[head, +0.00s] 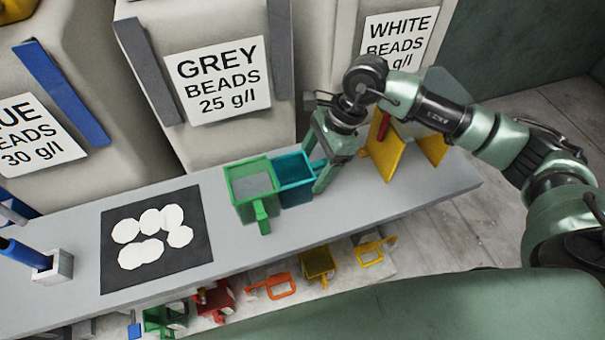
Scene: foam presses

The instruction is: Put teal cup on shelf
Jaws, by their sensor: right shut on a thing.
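The teal cup (294,184) is a square open box on the grey bench (370,205), right beside a green cup (251,187). My right gripper (321,182) is at the teal cup's right side, shut on its handle, which the fingers partly hide. I cannot tell whether the cup's base touches the bench. Below the bench's front edge, a lower shelf (345,272) holds several cups with handles. My left gripper is not in view.
Yellow plates (382,152) stand right of my gripper. A dark mat (112,228) with white discs and a blue-handled tool in a pale block (55,267) are at left. Labelled bins (225,135) line the back.

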